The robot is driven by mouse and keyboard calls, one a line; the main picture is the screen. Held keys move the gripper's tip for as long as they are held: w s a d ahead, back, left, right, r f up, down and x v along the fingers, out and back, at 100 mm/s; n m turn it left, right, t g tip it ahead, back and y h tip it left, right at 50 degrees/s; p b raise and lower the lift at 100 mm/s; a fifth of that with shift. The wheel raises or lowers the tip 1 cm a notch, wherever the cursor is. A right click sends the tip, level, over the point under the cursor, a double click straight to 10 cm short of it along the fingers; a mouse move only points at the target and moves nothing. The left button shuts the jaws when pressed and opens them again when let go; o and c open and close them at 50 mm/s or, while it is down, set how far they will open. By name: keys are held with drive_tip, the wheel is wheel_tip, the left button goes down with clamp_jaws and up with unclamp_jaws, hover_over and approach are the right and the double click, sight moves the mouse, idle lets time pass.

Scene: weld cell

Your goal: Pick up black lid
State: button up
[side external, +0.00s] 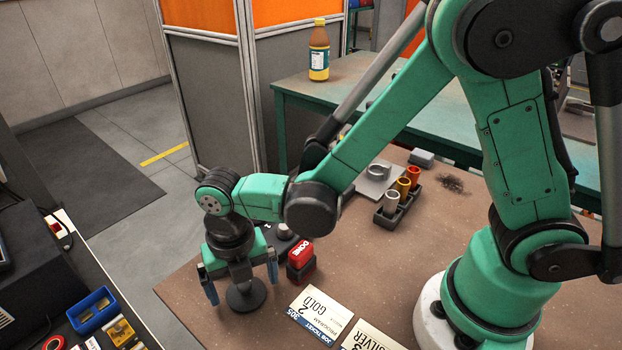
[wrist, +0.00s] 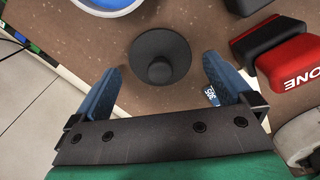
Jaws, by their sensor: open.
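The black lid (wrist: 160,50) is a dark round disc with a raised knob in the middle, lying flat on the brown table. In the wrist view it sits centred just beyond and between my fingertips. In the side external view the lid (side external: 246,299) is below my gripper (side external: 243,288), partly covered by it. My gripper (wrist: 161,66) is open, with its blue fingers spread to either side of the lid's knob and nothing held between them. Whether the fingertips touch the lid cannot be told.
A red and black block marked DONE (side external: 300,254) stands close to the right of the lid. Paper job tickets (side external: 320,308) lie to the right. The table edge is close at left.

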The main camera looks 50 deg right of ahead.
sight(244, 285)
drive_tip(key=shift+f, duration=0.5)
drive_tip(key=c, duration=1.1)
wheel_tip(244, 285, up, 18)
drive_tip(key=shift+w+d+f, duration=0.35)
drive_tip(key=shift+w+f, duration=0.9)
drive_tip(key=shift+f, duration=1.1)
drive_tip(key=shift+w+d+f, duration=0.3)
drive_tip(key=shift+w+f, duration=0.9)
drive_tip(key=shift+f, duration=1.1)
drive_tip(key=shift+w+d+f, duration=0.35)
drive_tip(key=shift+w+f, duration=0.9)
drive_tip(key=shift+f, duration=1.1)
